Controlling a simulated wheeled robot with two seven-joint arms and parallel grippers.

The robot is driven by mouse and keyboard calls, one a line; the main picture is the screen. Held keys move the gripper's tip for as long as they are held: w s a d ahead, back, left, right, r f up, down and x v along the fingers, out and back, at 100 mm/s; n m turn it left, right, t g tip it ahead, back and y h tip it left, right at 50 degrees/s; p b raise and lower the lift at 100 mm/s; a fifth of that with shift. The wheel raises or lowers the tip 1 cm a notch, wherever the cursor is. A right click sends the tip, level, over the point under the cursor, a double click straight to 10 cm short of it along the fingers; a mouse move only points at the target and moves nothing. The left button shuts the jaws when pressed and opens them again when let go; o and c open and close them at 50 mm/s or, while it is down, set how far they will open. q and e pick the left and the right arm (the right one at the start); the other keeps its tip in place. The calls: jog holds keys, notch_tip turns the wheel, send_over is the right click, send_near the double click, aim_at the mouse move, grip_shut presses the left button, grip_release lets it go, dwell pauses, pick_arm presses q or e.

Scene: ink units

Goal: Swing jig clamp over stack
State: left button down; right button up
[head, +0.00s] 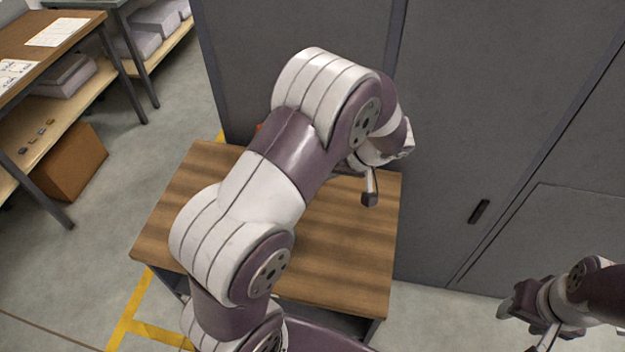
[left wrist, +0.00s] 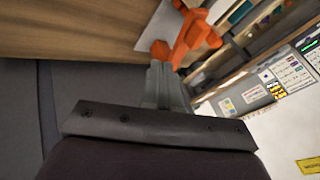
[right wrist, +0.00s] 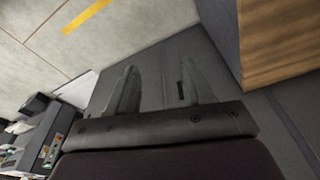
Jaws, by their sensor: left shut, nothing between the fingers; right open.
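An orange jig clamp (left wrist: 195,32) with a rounded orange end (left wrist: 160,50) shows in the left wrist view, at the edge of a pale flat piece (left wrist: 153,27) over the wooden tabletop. A small orange bit (head: 258,127) shows past my left arm in the head view; the rest is hidden. My left gripper (left wrist: 165,66) is shut and empty, its tips close to the rounded orange end; I cannot tell whether they touch. My right gripper (right wrist: 158,70) is open and empty, away from the table; it also shows in the head view (head: 508,309). I cannot make out the stack.
The wooden table (head: 345,265) is largely covered by my left arm. Grey cabinets (head: 480,120) stand behind it. Shelving with papers (head: 55,32) and a cardboard box (head: 70,162) are at the left. Yellow floor tape (head: 150,330) runs beside the table. Open floor lies between table and shelving.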

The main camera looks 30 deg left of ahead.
pick_arm(q)
jog(key=s+a+f+n+b, duration=0.1)
jog(key=s+a+f, duration=0.2)
jog(key=a+f, duration=0.4)
jog(key=a, duration=0.3)
jog(key=shift+s+f+n, duration=0.3)
jog(key=shift+s+n, duration=0.05)
jog(key=shift+n, duration=0.05)
pick_arm(e)
jog(key=shift+s+a+f+g, duration=0.2)
jog(key=shift+s+f, duration=0.1)
jog(key=shift+s, duration=0.2)
jog(key=shift+s+a+f+g, duration=0.1)
jog(key=shift+s+a+f, duration=0.15)
jog(key=shift+s, duration=0.2)
pick_arm(q)
jog(key=shift+a, duration=0.15)
pick_arm(e)
jog(key=shift+f, duration=0.1)
pick_arm(q)
jog(key=shift+f+b, duration=0.1)
jog(key=shift+b, duration=0.2)
